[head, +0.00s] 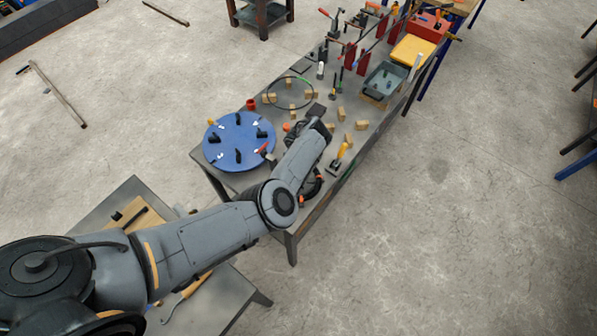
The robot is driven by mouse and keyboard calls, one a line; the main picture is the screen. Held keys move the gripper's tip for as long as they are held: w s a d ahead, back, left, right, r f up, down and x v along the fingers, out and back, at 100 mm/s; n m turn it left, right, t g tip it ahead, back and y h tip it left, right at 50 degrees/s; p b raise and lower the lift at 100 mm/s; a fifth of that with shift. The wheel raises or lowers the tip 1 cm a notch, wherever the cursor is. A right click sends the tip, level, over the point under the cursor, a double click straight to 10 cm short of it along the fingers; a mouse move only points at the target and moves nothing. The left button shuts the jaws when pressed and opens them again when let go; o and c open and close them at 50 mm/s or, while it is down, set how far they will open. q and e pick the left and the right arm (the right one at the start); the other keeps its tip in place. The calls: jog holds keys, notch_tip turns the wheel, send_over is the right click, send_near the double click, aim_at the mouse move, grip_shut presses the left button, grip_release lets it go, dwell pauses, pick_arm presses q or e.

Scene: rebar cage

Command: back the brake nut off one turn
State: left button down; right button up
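I cannot make out a brake nut in the head view; it is too small or hidden. My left arm comes in from the lower left and reaches over the near end of the long grey workbench (206,158). Its dark wrist end is above the bench, right of a round blue disc (226,155) with several black clamps on it. The fingers of my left gripper cannot be made out, so its opening and any hold are unclear. A dark round part (312,187) shows partly behind the forearm. My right gripper is not in view.
Farther along are a grey tray (384,80), a yellow box (412,50) and a red toolbox (424,27).

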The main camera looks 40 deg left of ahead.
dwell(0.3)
pick_arm(q)
jog(key=c, duration=0.9)
grip_release()
jog(key=shift+o, duration=0.2)
jog(key=shift+r, duration=0.1)
notch_tip(320, 180, up, 11)
jog(key=p, duration=0.3)
jog(key=shift+p, duration=0.4)
jog(key=shift+f, duration=0.2)
